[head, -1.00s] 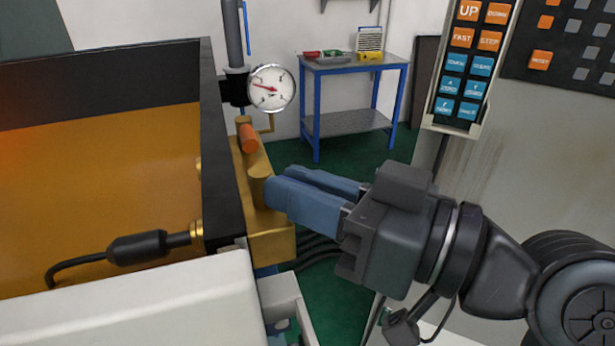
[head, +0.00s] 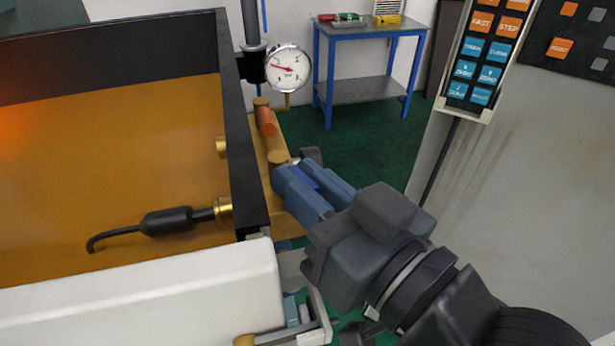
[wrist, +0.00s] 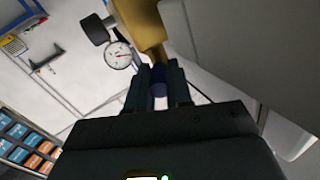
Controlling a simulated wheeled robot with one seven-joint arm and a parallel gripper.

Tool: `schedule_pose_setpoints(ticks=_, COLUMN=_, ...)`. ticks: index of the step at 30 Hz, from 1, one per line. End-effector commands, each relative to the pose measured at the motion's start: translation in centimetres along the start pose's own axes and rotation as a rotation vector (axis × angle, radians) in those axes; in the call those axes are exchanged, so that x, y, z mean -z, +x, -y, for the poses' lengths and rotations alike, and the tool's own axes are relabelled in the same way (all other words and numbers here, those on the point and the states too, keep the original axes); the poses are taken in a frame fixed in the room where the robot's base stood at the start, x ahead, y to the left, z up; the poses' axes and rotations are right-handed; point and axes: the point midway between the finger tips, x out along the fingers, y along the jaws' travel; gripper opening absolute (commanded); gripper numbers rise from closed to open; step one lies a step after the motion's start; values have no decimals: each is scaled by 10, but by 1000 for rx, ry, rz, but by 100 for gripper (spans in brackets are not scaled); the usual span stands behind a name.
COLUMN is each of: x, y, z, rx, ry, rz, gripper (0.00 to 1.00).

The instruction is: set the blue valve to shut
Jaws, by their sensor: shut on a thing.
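My gripper (head: 312,187) reaches in from the lower right to the brass manifold (head: 277,158) beside the machine's dark wall. Its two blue-grey fingers are shut on the blue valve handle (head: 303,177), of which only a strip shows between them. In the wrist view the blue valve handle (wrist: 159,74) sits between the fingers (wrist: 157,85), below the brass body (wrist: 149,28). The valve's far end and stem are mostly hidden by the fingers. An orange-red handle (head: 266,121) sits farther along the same manifold.
A round pressure gauge (head: 288,68) stands just behind the manifold. The dark-walled tray (head: 243,150) is close on the left, with a black nozzle (head: 168,220) inside. A button pendant (head: 485,50) hangs at right. A blue-framed table (head: 368,60) stands behind on open green floor.

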Motion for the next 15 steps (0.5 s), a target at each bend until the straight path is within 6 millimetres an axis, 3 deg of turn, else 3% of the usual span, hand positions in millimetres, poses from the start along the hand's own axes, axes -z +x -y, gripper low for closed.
schedule_pose_setpoints(ticks=5, x=0, y=0, z=0, rx=0, ry=0, rz=-1, gripper=0)
schedule_pose_setpoints(ticks=6, x=0, y=0, z=0, rx=0, ry=0, rz=-1, gripper=24)
schedule_pose_setpoints(ticks=13, x=0, y=0, z=0, rx=1, ry=0, rz=0, gripper=45)
schedule_pose_setpoints(ticks=15, x=0, y=0, z=0, rx=1, ry=0, rz=0, gripper=45)
